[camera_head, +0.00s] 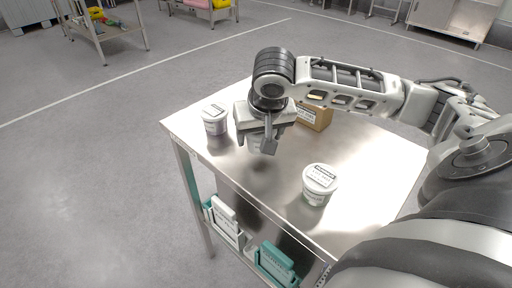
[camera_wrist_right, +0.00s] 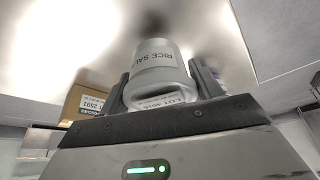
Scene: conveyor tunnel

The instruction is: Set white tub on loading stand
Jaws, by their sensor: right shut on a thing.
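My right gripper (camera_head: 258,140) is shut on a white tub, above the far left part of a steel-topped stand. In the right wrist view the held tub (camera_wrist_right: 158,62) sits between the fingers, with a "RICE SAL" label on its side and a "LOT 4016" label on its lid. In the head view the gripper mostly hides it. A second white tub (camera_head: 214,119) stands at the stand's left corner, and a third (camera_head: 319,185) stands near the front edge. The steel top (camera_head: 370,160) is bright with glare. My left gripper is not in view.
A cardboard box (camera_head: 314,117) stands behind the right gripper, also seen in the right wrist view (camera_wrist_right: 84,103). Teal and white bins (camera_head: 228,222) sit on a shelf below the top. The right part of the top is clear. Other tables stand far back.

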